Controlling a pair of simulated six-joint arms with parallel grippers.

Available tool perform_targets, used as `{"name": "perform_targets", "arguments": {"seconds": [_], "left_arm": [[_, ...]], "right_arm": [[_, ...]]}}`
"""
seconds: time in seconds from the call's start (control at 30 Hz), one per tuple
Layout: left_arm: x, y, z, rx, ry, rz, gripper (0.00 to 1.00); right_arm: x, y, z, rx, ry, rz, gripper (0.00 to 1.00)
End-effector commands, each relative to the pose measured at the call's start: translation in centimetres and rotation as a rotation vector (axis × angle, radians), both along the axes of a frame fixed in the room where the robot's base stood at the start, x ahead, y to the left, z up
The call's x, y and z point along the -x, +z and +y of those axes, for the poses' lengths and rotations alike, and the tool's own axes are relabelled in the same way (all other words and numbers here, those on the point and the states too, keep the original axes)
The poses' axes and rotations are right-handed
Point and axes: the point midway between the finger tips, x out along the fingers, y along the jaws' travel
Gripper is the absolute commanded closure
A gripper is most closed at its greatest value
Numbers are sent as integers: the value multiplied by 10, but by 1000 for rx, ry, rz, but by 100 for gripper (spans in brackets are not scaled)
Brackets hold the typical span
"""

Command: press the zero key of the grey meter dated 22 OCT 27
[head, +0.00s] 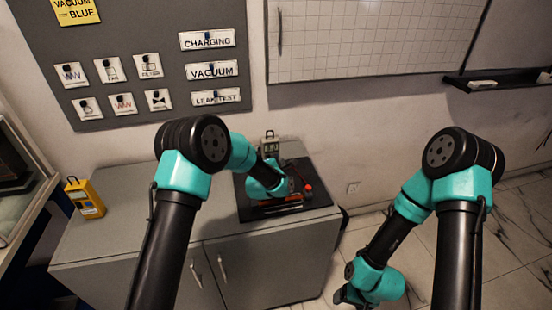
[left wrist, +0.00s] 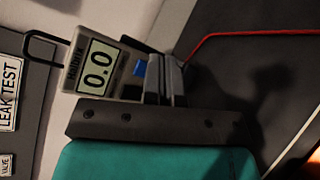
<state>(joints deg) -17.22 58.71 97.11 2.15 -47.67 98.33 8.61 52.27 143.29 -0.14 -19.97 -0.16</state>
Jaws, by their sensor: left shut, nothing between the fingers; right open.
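A grey meter (head: 270,146) stands at the back of the dark mat on the cabinet, partly behind my left arm. In the left wrist view the grey meter (left wrist: 92,66) shows 0.0 on its display, with a blue key (left wrist: 140,68) beside it. No date label is readable. My left gripper (left wrist: 163,66) is shut and empty, its fingertips right at the blue key and partly covering it; I cannot tell whether they touch. In the head view its fingers are hidden by the arm. My right gripper (head: 343,297) is open and empty, low in front of the cabinet's right side.
A yellow meter (head: 85,198) stands at the cabinet's left end. The dark mat (head: 322,196) holds a red lead (left wrist: 250,34) and a red-tipped item. A grey board (head: 50,45) with signs hangs on the wall. The cabinet top (head: 130,215) between is clear.

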Motion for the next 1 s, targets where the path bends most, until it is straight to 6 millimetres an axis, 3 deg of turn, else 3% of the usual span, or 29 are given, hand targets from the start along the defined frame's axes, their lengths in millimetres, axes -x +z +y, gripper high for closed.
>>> {"name": "perform_targets", "arguments": {"seconds": [0.37, 1.0], "left_arm": [[4, 0, -2, 0, 0, 0, 100], [48, 0, -13, 0, 0, 0, 100]], "right_arm": [[0, 0, 0, 0, 0, 0, 23], [0, 0, 0, 0, 0, 0, 23]]}}
